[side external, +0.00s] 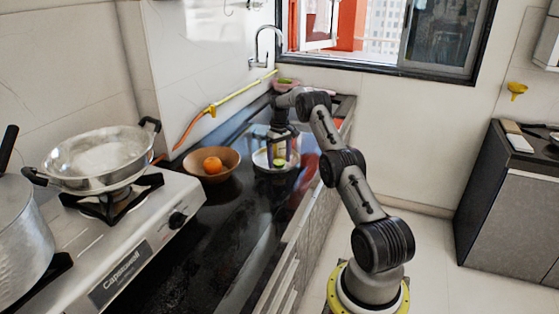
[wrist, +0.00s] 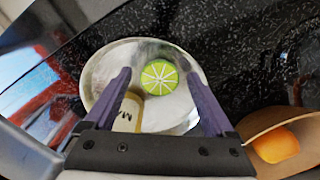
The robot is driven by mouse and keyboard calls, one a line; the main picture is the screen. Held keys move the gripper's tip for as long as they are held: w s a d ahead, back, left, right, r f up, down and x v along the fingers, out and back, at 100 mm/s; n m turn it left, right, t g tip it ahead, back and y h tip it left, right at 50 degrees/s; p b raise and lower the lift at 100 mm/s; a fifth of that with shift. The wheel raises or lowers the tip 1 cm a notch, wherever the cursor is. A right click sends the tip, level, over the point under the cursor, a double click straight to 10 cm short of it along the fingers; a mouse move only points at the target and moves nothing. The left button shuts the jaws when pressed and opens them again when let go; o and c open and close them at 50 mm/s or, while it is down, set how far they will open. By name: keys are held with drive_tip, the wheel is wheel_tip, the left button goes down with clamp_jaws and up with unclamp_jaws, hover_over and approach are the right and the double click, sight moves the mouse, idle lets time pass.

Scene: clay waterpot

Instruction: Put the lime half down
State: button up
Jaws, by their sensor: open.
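The lime half (wrist: 159,77) lies cut face up on a round metal plate (wrist: 100,72), seen in the wrist view. In the side external view the lime half (side external: 279,163) is a small green spot on the plate (side external: 262,160). My gripper (wrist: 160,78) is open above the plate, with its two purple fingers apart on either side of the lime half. The fingers do not appear to touch it. A cream-coloured item with dark letters (wrist: 128,115) stands or lies on the plate between the fingers, partly hidden by the gripper body.
A brown bowl (side external: 226,160) with an orange (side external: 212,165) stands left of the plate. The stove with a metal wok (side external: 100,155) is further left. A yellow-orange hose (side external: 212,111) runs along the wall. The black counter in front of the plate is clear.

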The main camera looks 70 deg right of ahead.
sight(279, 162)
wheel_tip(279, 162, up, 12)
drive_tip(key=w+a+r+n+t+h, duration=0.1)
drive_tip(key=a+r, duration=0.7)
drive_tip(key=a, duration=0.3)
drive_tip(key=w+a+r+n+t, duration=0.1)
drive_tip(key=a+r, duration=0.7)
drive_tip(key=a, duration=0.2)
drive_tip(key=s+a+r+n+t, duration=0.1)
drive_tip(key=s+a+r, duration=0.15)
drive_tip(key=a, duration=0.45)
drive_tip(key=s+a+r+n, duration=0.1)
drive_tip(key=s+a, duration=0.3)
drive_tip(key=a, duration=0.3)
drive_tip(key=s+a+f+t, duration=0.1)
drive_tip(key=s+a+f, duration=0.1)
drive_tip(key=s+a, duration=0.2)
drive_tip(key=s+a+f+n, duration=0.1)
drive_tip(key=s+a, duration=0.3)
drive_tip(key=s, duration=0.4)
drive_tip(key=s+a+f+n+t+y, duration=0.1)
drive_tip(key=s+a+f, duration=0.3)
drive_tip(key=s, duration=0.3)
drive_tip(key=shift+a+t, duration=0.3)
drive_tip(key=shift+a, duration=0.15)
